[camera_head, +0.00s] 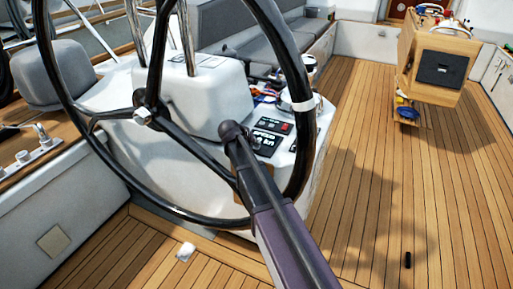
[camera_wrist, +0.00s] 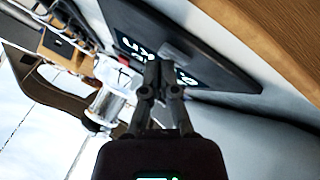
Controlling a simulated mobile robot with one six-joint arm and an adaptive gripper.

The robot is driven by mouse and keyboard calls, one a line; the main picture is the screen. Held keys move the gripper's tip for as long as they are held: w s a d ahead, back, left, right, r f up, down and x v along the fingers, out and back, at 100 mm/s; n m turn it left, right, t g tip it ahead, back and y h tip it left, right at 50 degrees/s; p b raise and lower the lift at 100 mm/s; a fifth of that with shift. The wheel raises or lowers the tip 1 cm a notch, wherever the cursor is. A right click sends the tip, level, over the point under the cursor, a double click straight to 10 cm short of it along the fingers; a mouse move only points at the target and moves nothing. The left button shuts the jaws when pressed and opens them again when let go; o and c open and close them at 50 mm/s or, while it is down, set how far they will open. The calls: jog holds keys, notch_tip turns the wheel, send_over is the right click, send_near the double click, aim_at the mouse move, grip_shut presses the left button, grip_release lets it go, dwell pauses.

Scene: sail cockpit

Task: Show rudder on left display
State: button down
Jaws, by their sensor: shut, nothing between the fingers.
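In the wrist view a dark flat display (camera_wrist: 222,76) lies tilted across the upper middle. Pale characters show on it, partly hidden by my fingers; "kn" seems to be among them. I cannot read the page in full or tell whether this is the left display. A grey raised bar (camera_wrist: 178,50) lies near my fingertips. My gripper (camera_wrist: 160,68) is shut and empty, with its fingertips over the display; I cannot tell whether they touch it. In the head view my arm reaches to the helm console (camera_head: 205,105), and the display face and fingertips are not discernible there.
A large black steering wheel (camera_head: 299,150) stands around and in front of the console. Small switch panels (camera_head: 272,126) sit on the console's right side. A wooden table (camera_head: 433,47) stands at the back right. The teak deck (camera_head: 370,150) on the right is mostly clear.

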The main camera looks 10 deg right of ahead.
jog(key=shift+f, duration=0.25)
jog(key=shift+r, duration=0.2)
dwell(0.5)
jog(key=shift+r+p, duration=0.7)
jog(key=shift+r, duration=0.05)
jog(key=shift+r+p, duration=2.5)
jog(key=shift+p, duration=0.05)
dwell(0.3)
notch_tip(320, 180, up, 4)
jog(key=p, duration=0.3)
jog(key=shift+f+p, duration=0.1)
jog(key=shift+p, duration=0.25)
jog(key=shift+f, duration=0.2)
